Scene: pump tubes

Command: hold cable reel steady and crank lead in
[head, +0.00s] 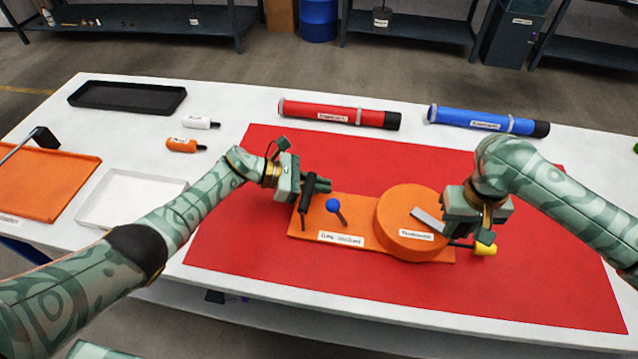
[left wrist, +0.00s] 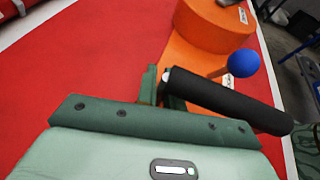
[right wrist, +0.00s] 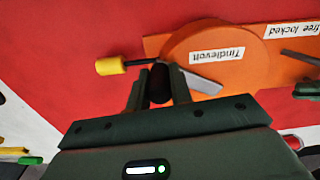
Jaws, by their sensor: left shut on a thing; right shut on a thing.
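The cable reel has an orange base (head: 362,205) and a round orange drum (head: 400,200) labelled "Tindlevolt". My left gripper (head: 318,186) is shut on the black bar handle (left wrist: 225,98) at the base's left end. My right gripper (right wrist: 158,88) is shut on the black crank knob (right wrist: 160,80), beside the grey crank arm (right wrist: 203,82) on the drum. A yellow lead end (head: 485,249) sits close to the drum's right side, with a short black length of lead between them. A blue-knobbed lever (head: 333,205) stands by a "free locked" label; its setting is unclear.
The reel lies on a red mat (head: 260,270) on a white table. A red tube (head: 335,113) and a blue tube (head: 480,120) lie behind it. Two small bottles (head: 185,145), a white tray (head: 92,215), a black tray (head: 125,86) and an orange tray (head: 50,190) are left.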

